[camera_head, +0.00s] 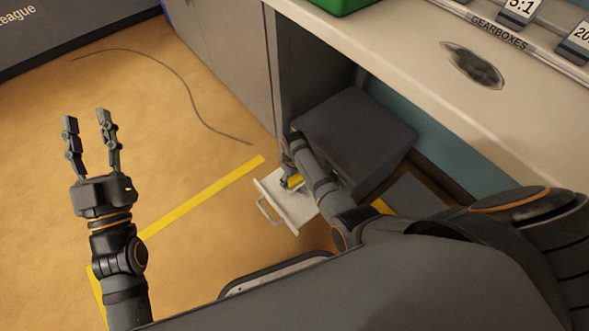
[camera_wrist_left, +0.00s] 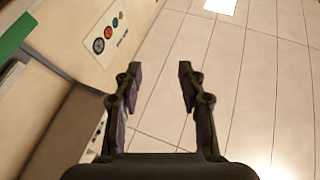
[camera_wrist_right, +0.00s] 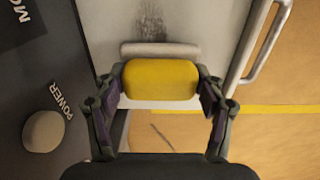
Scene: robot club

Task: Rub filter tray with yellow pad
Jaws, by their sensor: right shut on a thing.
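The filter tray (camera_head: 283,210) is a white drawer with a loop handle, slid out low from a dark grey machine. In the right wrist view the tray (camera_wrist_right: 205,18) carries dark grey smudges (camera_wrist_right: 152,20). My right gripper (camera_head: 290,178) is shut on the yellow pad (camera_head: 294,181). The pad (camera_wrist_right: 160,80) sits between both fingers in the right wrist view, at the tray beside a pale raised bar (camera_wrist_right: 160,49). I cannot tell if it touches the tray. My left gripper (camera_head: 86,118) is open and empty over the floor, far left of the tray.
The dark grey machine (camera_head: 355,135) stands under the white bench (camera_head: 420,60), with a round power button (camera_wrist_right: 43,131) beside my right gripper. A cable (camera_head: 180,75) and yellow floor tape (camera_head: 205,195) lie on the floor. The floor at left is mostly free.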

